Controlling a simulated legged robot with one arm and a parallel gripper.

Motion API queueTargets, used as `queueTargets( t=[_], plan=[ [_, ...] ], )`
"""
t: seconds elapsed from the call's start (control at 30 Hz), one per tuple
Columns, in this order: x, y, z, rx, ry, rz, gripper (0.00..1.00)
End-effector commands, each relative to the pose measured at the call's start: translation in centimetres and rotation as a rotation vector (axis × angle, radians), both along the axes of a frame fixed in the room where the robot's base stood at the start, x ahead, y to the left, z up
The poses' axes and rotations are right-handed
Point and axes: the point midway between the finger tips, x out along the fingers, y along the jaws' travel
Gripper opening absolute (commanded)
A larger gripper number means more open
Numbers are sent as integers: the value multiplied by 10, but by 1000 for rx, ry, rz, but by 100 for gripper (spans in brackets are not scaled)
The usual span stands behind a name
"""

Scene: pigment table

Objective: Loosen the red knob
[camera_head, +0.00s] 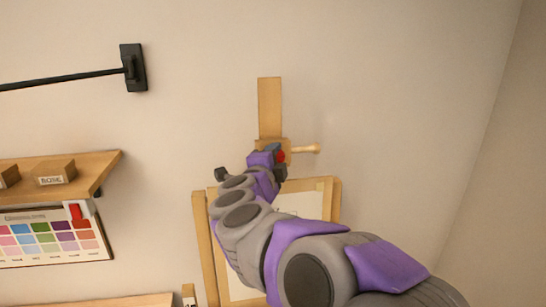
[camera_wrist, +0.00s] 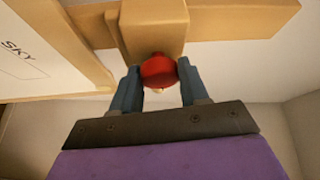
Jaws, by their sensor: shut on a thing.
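The red knob (camera_wrist: 158,71) is a rounded red piece on the front of a wooden block (camera_wrist: 152,27) in the wrist view. My gripper (camera_wrist: 159,80) has one blue-grey finger on each side of the knob and is shut on it. In the head view the knob (camera_head: 281,156) shows as a small red patch beside my gripper (camera_head: 277,161), at the easel's upright. My arm hides part of the easel there. I cannot tell how far the knob is turned.
A framed board (camera_head: 325,200) stands below. A shelf (camera_head: 100,165) with small blocks and a colour chart (camera_head: 50,236) are at left. The right wall is bare.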

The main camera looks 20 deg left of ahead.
Motion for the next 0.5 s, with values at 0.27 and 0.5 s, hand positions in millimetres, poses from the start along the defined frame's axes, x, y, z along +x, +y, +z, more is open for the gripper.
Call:
queueTargets(
  t=[0.27, 0.5],
  plan=[
    [0, -1, 1, 8, 2, -3, 14],
    [0, -2, 1, 8, 2, -3, 52]
  ],
)
